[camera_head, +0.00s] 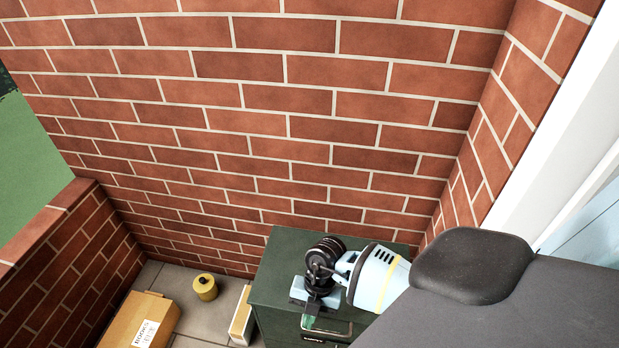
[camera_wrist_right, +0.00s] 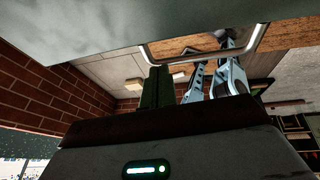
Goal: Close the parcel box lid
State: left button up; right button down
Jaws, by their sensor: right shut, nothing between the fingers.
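The dark green parcel box (camera_head: 280,262) stands against the brick wall at the bottom middle of the head view. Its lid looks flat on top; I cannot tell whether a gap is left under it. A metal handle (camera_head: 342,331) is on its front, and a handle bar also shows close up in the right wrist view (camera_wrist_right: 150,55). My right gripper (camera_head: 311,312) is at the box's front upper edge, beside the handle, and hides part of the box. Its light blue fingers (camera_wrist_right: 212,82) are shut and hold nothing. My left gripper is in neither view.
A labelled cardboard carton (camera_head: 128,312), a yellow roll (camera_head: 205,287) and a small pale carton (camera_head: 239,318) are on the paved floor left of the box. A low brick wall (camera_head: 62,245) bounds the left. A white frame (camera_head: 560,130) is at the right.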

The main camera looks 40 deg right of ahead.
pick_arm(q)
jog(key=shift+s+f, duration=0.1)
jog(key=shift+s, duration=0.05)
pick_arm(e)
jog(key=shift+s+a+f+b, duration=0.1)
jog(key=shift+s+f+b, duration=0.15)
jog(key=shift+f, duration=0.4)
jog(key=shift+s+a+f+b, duration=0.1)
jog(key=shift+s+f+b, duration=0.1)
jog(key=shift+f, duration=0.4)
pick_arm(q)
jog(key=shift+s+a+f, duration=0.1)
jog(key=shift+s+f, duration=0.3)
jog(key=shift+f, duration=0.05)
pick_arm(e)
jog(key=shift+a+f, duration=0.1)
jog(key=shift+f, duration=0.05)
pick_arm(q)
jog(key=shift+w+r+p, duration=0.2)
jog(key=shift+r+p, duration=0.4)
jog(key=shift+p, duration=0.2)
pick_arm(e)
jog(key=shift+w+v, duration=0.15)
jog(key=shift+v, duration=2.2)
jog(key=shift+w+v, duration=0.15)
jog(key=shift+v, duration=2.2)
jog(key=shift+a, duration=0.1)
